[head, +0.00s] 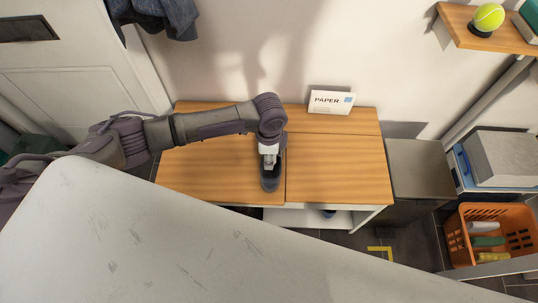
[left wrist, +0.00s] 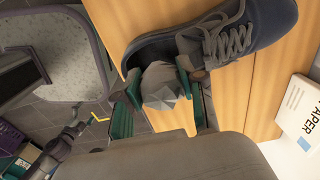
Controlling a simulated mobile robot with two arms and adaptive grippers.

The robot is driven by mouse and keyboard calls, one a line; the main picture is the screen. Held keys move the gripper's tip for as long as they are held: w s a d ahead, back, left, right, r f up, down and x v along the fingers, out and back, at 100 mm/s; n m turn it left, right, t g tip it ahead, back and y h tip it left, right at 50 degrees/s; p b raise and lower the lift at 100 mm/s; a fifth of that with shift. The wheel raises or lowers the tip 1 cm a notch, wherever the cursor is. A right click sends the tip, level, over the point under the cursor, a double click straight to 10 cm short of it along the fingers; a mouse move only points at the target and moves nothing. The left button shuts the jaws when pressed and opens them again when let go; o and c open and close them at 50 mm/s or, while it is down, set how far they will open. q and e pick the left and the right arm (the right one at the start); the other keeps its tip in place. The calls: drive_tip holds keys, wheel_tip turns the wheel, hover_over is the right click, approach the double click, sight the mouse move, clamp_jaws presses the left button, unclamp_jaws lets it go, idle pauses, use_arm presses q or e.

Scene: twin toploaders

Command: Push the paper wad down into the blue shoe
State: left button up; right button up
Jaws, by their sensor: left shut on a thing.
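The blue shoe (head: 270,184) stands on the wooden tabletop, mostly hidden under my left gripper in the head view. In the left wrist view the shoe (left wrist: 262,28) shows its dark upper, pale laces and open collar. The paper wad (left wrist: 164,88) is a grey crumpled lump at the shoe's opening; how deep it sits I cannot tell. My left gripper (head: 268,160) points down over the shoe. Its green-padded fingers are shut on the wad, one on each side, as the left wrist view shows. My right gripper is not in view.
The wooden table (head: 335,170) is clear to the right of the shoe. A white box marked PAPER (head: 331,102) stands at its back edge. A grey cabinet (head: 418,168) and an orange basket (head: 460,242) stand to the right. A pale surface fills the foreground.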

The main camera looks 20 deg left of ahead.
use_arm(q)
drive_tip(key=shift+f, duration=0.3)
idle(0.4)
drive_tip(key=o, duration=0.8)
wheel_tip(320, 180, up, 8)
drive_tip(key=p, duration=0.9)
drive_tip(key=shift+r, duration=0.1)
